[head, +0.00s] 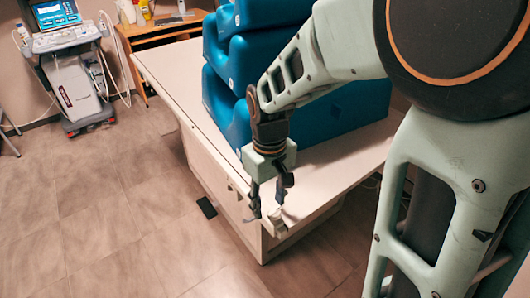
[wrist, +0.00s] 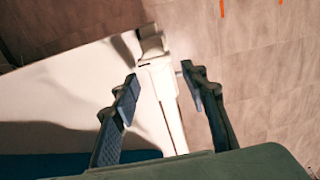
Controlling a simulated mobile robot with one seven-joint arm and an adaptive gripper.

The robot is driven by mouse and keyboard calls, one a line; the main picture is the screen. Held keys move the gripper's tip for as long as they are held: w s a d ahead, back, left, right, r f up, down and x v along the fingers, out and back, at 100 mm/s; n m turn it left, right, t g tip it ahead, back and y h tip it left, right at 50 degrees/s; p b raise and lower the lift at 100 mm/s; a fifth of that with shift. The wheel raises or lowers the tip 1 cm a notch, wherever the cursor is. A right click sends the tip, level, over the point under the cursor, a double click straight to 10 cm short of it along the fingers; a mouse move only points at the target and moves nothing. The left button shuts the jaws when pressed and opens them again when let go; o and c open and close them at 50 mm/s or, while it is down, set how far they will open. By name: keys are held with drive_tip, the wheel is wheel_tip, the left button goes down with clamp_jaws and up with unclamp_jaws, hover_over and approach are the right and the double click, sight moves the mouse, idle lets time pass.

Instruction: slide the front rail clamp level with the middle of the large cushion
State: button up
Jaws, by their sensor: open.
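The front rail clamp (head: 275,223) is a pale block near the front corner of the table, on the rail along its side. In the wrist view the clamp (wrist: 153,48) sits just beyond my fingertips, at the end of the pale rail (wrist: 169,105). My gripper (head: 269,207) points down just above the clamp. Its fingers are open, one on each side of the rail in the wrist view (wrist: 159,75), with nothing held between them. The large blue cushion (head: 345,106) stands on the table behind my gripper, partly hidden by my arm.
More blue cushions (head: 262,16) are stacked on the white table (head: 165,62). An ultrasound cart (head: 75,85) stands at the back left, beside a wooden desk (head: 160,30) with small items. The tiled floor (head: 95,200) left of the table is mostly clear.

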sight(261, 222)
drive_tip(key=shift+f, duration=1.2)
clamp_jaws()
